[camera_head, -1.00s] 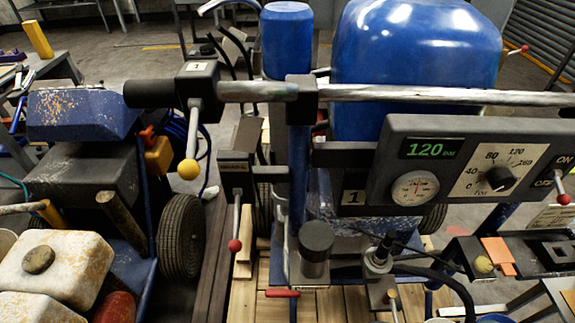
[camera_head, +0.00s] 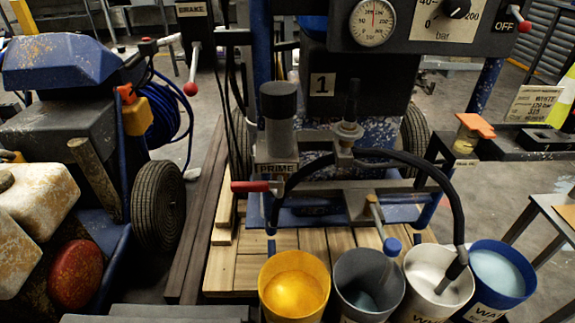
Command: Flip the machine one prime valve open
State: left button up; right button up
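Neither of my grippers shows in the view.
Yellow (camera_head: 269,308), grey (camera_head: 343,300), white (camera_head: 418,299) and blue (camera_head: 520,297) buckets stand in front. A black hose (camera_head: 455,205) runs into the white one. Another machine with a blue hood (camera_head: 62,60) stands left. A gauge (camera_head: 373,22) is above.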

aim_at(236, 187)
jog(key=i+l+u, duration=0.45)
jog(key=l, duration=0.2)
jog(key=i+l+u, duration=0.2)
jog(key=l, duration=0.2)
